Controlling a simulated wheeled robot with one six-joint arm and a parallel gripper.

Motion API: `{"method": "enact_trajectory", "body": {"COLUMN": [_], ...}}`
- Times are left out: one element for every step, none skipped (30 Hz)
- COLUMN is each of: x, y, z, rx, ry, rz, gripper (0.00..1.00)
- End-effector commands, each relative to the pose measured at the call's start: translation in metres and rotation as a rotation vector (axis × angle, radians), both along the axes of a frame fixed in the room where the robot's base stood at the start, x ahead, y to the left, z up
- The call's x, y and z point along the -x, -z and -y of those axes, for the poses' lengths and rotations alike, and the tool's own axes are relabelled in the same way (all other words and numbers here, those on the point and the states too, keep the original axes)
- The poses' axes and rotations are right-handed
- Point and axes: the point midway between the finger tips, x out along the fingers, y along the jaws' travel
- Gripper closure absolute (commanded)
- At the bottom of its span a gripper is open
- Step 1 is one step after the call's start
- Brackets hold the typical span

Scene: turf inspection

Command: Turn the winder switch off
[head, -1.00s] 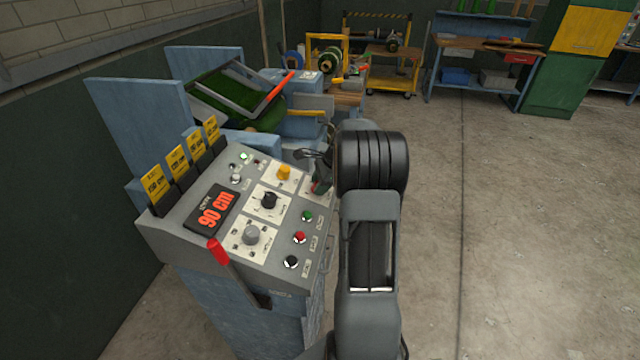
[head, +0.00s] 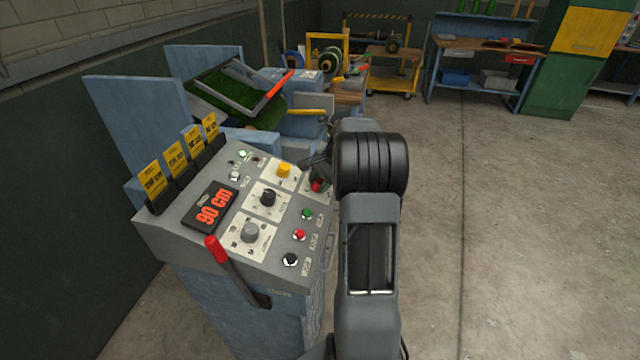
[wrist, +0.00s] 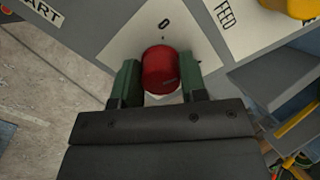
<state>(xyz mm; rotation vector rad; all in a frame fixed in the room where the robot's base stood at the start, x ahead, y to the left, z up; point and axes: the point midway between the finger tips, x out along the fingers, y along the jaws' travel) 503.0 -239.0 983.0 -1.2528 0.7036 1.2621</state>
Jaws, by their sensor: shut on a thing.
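The winder switch appears to be the red knob (wrist: 161,70) on a white plate marked 0 in the wrist view; no winder label is readable. It also shows at the console's far right corner in the head view (head: 316,186). My gripper (wrist: 160,84) has its green fingers on either side of the knob and is shut on it. In the head view my gripper (head: 313,172) is partly hidden by my arm. The knob's pointer mark is hard to make out.
The grey console (head: 190,245) carries a yellow knob (head: 284,170), black and grey dials, several buttons and a 90 cm display (head: 214,207). A red-handled lever (head: 215,250) stands at its front. Open floor lies to the right.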

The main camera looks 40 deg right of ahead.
Motion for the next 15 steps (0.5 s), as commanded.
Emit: {"method": "enact_trajectory", "body": {"x": [-0.0004,-0.0004,-0.0004,-0.0005,-0.0005,-0.0005,-0.0004,-0.0003,-0.0001,0.0000,0.0000,0.0001,0.0001,0.0001,0.0000], "y": [0.0006,0.0006,0.0006,0.0005,0.0005,0.0005,0.0006,0.0006,0.0006,0.0006,0.0007,0.0007,0.0006,0.0006,0.0005], "z": [0.0003,0.0003,0.0003,0.0004,0.0004,0.0004,0.0004,0.0003,0.0003,0.0004,0.0004,0.0004,0.0004,0.0004,0.0005], "rx": [0.013,0.020,0.030,0.037,0.045,0.055,0.062,0.070,0.078,0.086,0.093,0.103,0.111,0.118,0.128], "ry": [-0.041,-0.069,-0.103,-0.131,-0.158,-0.193,-0.220,-0.247,-0.283,-0.310,-0.336,-0.372,-0.398,-0.425,-0.460], "rz": [0.013,0.019,0.028,0.035,0.042,0.051,0.058,0.064,0.072,0.078,0.084,0.093,0.099,0.107,0.116], "gripper": [0.84,0.84,0.84,0.84,0.84,0.84,0.84,0.84,0.84,0.84,0.84,0.84,0.84,0.84,0.84]}}
